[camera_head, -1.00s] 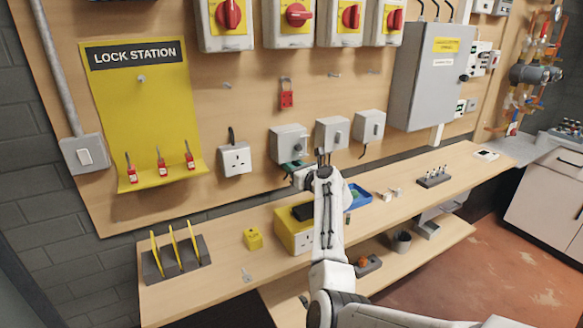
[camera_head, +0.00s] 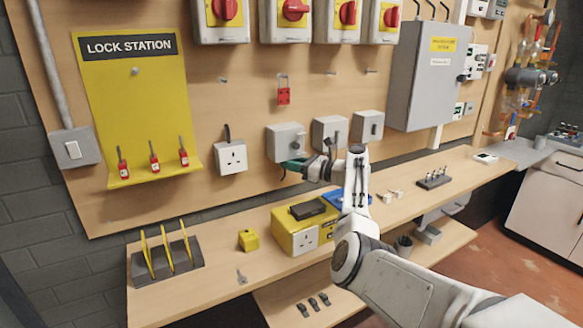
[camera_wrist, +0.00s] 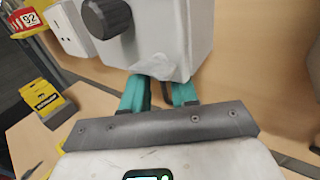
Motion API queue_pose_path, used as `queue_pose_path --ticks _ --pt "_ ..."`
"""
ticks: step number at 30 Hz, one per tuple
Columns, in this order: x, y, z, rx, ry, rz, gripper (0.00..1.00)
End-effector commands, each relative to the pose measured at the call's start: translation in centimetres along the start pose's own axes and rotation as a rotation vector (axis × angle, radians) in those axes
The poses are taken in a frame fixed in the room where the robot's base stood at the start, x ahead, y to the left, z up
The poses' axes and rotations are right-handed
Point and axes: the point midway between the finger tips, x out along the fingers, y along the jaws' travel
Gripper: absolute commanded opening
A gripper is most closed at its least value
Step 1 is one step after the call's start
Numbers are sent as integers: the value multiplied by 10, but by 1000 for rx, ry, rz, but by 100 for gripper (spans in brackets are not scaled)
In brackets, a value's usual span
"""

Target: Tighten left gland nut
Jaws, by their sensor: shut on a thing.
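The left grey switch box (camera_head: 284,140) hangs on the wooden board, first of three in a row. It fills the top of the wrist view (camera_wrist: 158,30), with a black round knob (camera_wrist: 107,18) on its front. My gripper (camera_head: 292,166) is at the underside of this box. In the wrist view its two teal fingers (camera_wrist: 160,90) reach up under the box, one on each side of a dark piece, probably the gland or its cable. The gland nut itself is hidden by the fingers and the box edge, so I cannot tell how far it is turned.
A white socket (camera_head: 231,157) is left of the box; another grey box (camera_head: 329,131) stands close on its right. Below on the bench are a yellow socket box (camera_head: 296,236), a small yellow block (camera_head: 249,240) and a blue tray (camera_head: 331,198).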

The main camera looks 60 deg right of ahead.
Motion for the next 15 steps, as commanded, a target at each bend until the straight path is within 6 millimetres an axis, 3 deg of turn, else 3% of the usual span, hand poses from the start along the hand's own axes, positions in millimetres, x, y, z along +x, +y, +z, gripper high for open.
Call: queue_pose_path --ticks 10,11,15 --pt "1 1 0 0 2 4 0" --pt "1 1 -1 0 2 4 30" --pt "1 1 0 0 1 4 43"
